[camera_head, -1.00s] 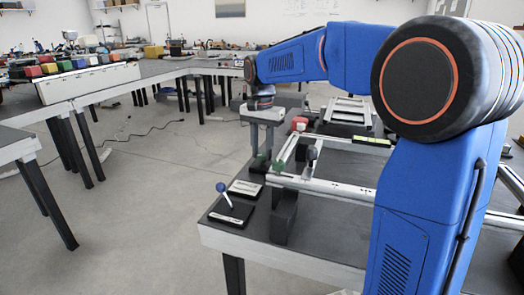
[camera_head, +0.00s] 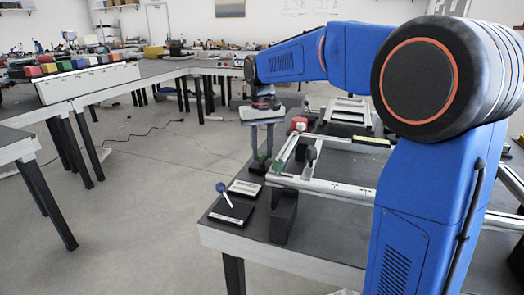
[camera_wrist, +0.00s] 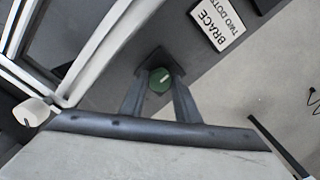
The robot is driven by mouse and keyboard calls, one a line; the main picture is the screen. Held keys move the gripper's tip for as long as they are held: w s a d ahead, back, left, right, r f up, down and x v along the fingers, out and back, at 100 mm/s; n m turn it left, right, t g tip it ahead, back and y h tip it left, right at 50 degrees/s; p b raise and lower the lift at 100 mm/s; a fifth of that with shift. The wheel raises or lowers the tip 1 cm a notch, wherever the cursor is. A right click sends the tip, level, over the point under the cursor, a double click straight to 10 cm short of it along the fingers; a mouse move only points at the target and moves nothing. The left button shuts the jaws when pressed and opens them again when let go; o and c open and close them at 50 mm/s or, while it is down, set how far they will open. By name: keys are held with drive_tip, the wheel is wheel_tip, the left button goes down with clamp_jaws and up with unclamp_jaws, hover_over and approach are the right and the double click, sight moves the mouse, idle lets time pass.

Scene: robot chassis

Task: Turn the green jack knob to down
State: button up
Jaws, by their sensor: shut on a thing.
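The green jack knob (camera_wrist: 160,79) sits between my fingertips in the wrist view, with a pale mark on its top face. My gripper (camera_wrist: 160,85) is shut on it from above, one finger on each side. A second green part (camera_head: 279,165) shows just right of the fingers. Which way the knob's mark counts as up or down cannot be told.
A blue-ball lever (camera_head: 222,188) and a label plate (camera_head: 245,187) stand nearer. A black block (camera_head: 284,215) supports the rail. Floor is open to the left.

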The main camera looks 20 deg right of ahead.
sight(262, 154)
drive_tip(key=shift+n, duration=0.3)
drive_tip(key=o, duration=1)
drive_tip(key=shift+o, duration=0.2)
wheel_tip(262, 154, up, 18)
drive_tip(key=shift+f, duration=0.25)
